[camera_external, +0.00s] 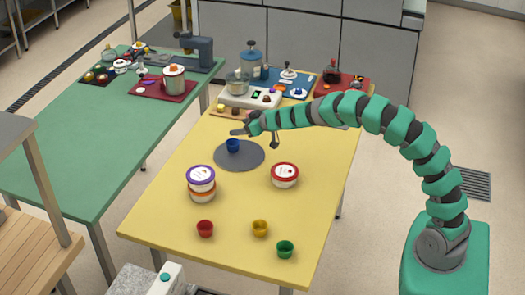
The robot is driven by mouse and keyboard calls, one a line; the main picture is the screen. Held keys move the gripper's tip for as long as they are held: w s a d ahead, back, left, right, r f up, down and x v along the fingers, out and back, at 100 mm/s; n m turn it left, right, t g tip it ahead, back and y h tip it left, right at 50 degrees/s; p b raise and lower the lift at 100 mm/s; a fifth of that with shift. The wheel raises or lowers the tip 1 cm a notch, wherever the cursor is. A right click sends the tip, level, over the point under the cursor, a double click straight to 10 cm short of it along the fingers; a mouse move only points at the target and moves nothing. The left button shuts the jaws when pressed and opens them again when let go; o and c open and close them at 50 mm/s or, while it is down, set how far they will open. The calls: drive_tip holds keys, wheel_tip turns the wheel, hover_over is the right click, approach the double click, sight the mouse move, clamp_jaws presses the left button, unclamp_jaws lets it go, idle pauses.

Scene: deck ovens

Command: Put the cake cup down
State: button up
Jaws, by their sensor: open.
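A small blue cake cup (232,146) stands upright on a flat grey round mat (250,158) on the yellow table (180,190). My gripper (256,137) is open and empty, with its fingers spread, just above and to the right of the blue cup in the picture. I cannot tell whether a finger touches the cup; none closes on it. More small cups stand along the table's front: a red one (205,229), a yellow one (260,228) and a green one (285,250).
Stacked tubs with purple and orange lids (201,183) and a red-lidded tub (285,175) stand near the mat. A white scale (250,98), coloured trays and jars crowd the table's back. A green table (90,145) is at left.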

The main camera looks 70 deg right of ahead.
drive_tip(key=shift+r, duration=0.25)
drive_tip(key=s+a+r+t+h, duration=0.1)
drive_tip(key=s+a+r, duration=0.2)
drive_tip(key=r, duration=0.8)
drive_tip(key=s+a+r+h, duration=0.1)
drive_tip(key=s+a+r, duration=0.15)
drive_tip(key=r, duration=0.75)
drive_tip(key=s+a+r+t+h, duration=0.1)
drive_tip(key=s+a+r, duration=0.2)
drive_tip(key=r, duration=0.8)
drive_tip(key=s+a+r+n+y, duration=0.1)
drive_tip(key=s+a+r+y, duration=0.1)
drive_tip(key=s+a+r, duration=0.6)
drive_tip(key=s+a+r+n+t+y, duration=0.1)
drive_tip(key=s+a+r+y, duration=0.2)
drive_tip(key=s+a+r, duration=0.6)
drive_tip(key=s, duration=0.6)
drive_tip(key=shift+a+r+y, duration=0.15)
drive_tip(key=shift+r+y, duration=0.15)
drive_tip(key=shift+o, duration=0.2)
